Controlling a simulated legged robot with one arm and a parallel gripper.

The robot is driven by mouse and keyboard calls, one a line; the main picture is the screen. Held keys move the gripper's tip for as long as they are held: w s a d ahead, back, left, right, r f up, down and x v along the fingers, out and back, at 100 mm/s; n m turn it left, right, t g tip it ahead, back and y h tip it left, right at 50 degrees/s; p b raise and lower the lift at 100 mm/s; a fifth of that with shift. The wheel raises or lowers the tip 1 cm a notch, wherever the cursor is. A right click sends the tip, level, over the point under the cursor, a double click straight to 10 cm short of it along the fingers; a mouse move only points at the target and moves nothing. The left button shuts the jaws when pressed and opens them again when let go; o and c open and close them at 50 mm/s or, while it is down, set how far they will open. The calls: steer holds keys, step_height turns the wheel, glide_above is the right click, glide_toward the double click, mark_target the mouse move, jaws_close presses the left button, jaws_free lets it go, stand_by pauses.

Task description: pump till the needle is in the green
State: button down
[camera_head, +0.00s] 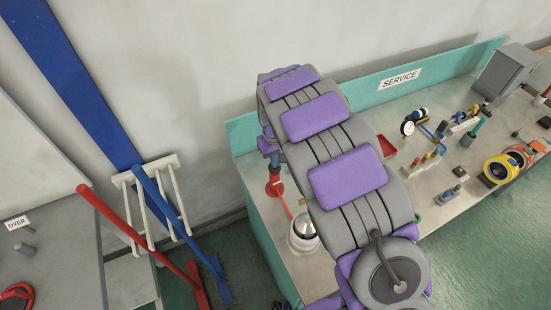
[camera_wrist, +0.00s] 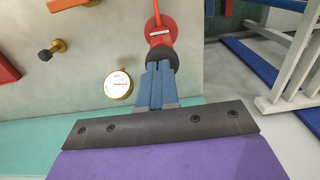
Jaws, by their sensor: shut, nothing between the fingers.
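My gripper (camera_wrist: 159,68) points down with its blue fingers together and empty. In the head view it (camera_head: 271,157) is at the back left of the bench, above a red upright fitting (camera_head: 274,187). In the wrist view the red fitting (camera_wrist: 160,28) and a black collar (camera_wrist: 162,56) lie at the fingertips; I cannot tell whether they touch. A round gauge (camera_wrist: 118,84) with a white face and brass rim is left of the fingers. Its needle and green zone are too small to read.
A silver dome (camera_head: 303,232) stands near the red fitting. A brass valve with a black knob (camera_wrist: 50,50) is farther left in the wrist view. My arm covers much of the bench (camera_head: 447,195). A white rack (camera_head: 150,186) with red and blue tools stands to the left.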

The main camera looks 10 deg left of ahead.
step_height(320, 180, up, 14)
steer(key=p, duration=0.2)
steer(key=shift+f, duration=0.2)
stand_by(0.8)
step_height(320, 180, up, 4)
steer(key=shift+a+r+b, duration=0.15)
steer(key=shift+r+b, duration=0.05)
steer(key=shift+b, duration=0.2)
stand_by(0.6)
steer(key=shift+f, duration=0.15)
